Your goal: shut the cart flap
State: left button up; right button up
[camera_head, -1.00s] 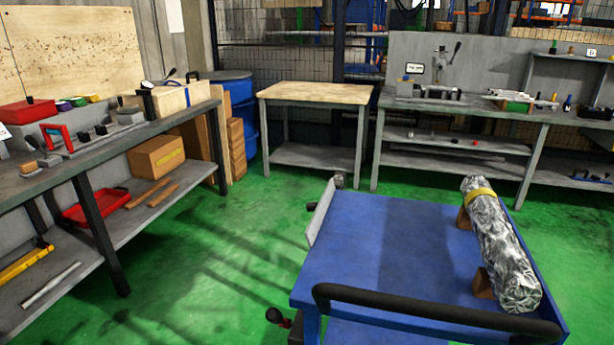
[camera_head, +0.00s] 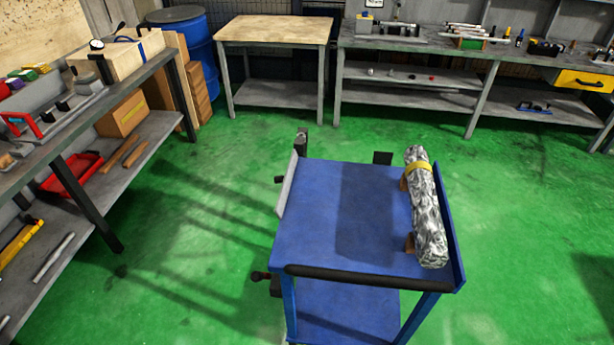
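The blue cart (camera_head: 320,225) stands on the green floor in the middle of the head view. A light grey panel (camera_head: 288,186), which looks like the cart flap, runs along the left edge of the cart top. It appears to stand up and lean outward; its exact angle is hard to tell. A small dark knob (camera_head: 280,180) sticks out on its outer side, and a grey post (camera_head: 301,141) stands at its far end. A dark lever knob (camera_head: 260,276) shows low on the cart's near left. Neither of my grippers is in view.
A wrapped silvery roll (camera_head: 428,215) lies on brown blocks along the cart's right side. A black handle bar (camera_head: 350,276) crosses the near edge. A workbench (camera_head: 88,120) stands left, and a wood-topped table (camera_head: 275,30) behind. The floor around the cart is clear.

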aim_at(286, 180)
jog(key=i+j+z, duration=0.15)
jog(key=j+z, duration=0.2)
jog(key=i+j+z, duration=0.15)
jog(key=j+z, duration=0.55)
jog(key=j, duration=0.15)
